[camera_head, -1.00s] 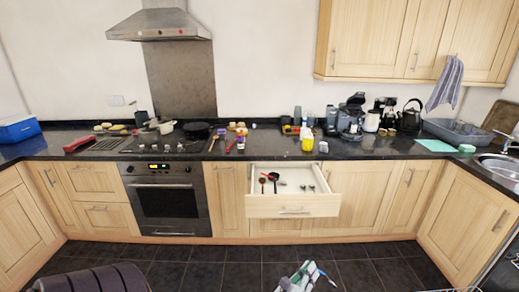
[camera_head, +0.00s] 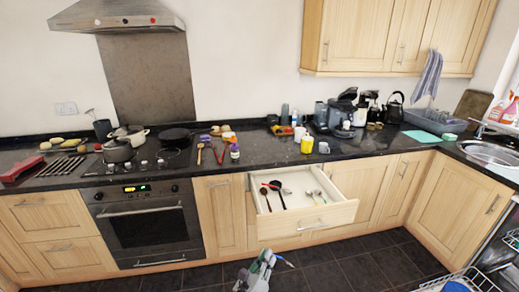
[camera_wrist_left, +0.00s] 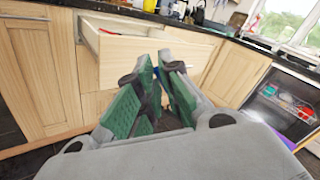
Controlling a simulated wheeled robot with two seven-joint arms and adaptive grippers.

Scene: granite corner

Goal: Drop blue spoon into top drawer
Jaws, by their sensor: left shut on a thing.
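The top drawer (camera_head: 312,222) is pulled open under the counter, right of the oven. Its front panel also shows in the left wrist view (camera_wrist_left: 150,48). My left gripper (camera_head: 266,262) is at the bottom of the head view, in front of and below the drawer. It is shut on the blue spoon (camera_head: 285,261), a small part of which sticks out to the right. In the left wrist view the green-padded fingers (camera_wrist_left: 160,72) point towards the drawer; the spoon is mostly hidden between them. My right gripper is not in view.
Dark and metal utensils (camera_head: 274,190) lie inside the drawer, with bare drawer floor around them. The oven (camera_head: 150,225) is to the left. The counter (camera_head: 270,150) above holds pots and small items. A wire rack (camera_head: 470,281) is at lower right.

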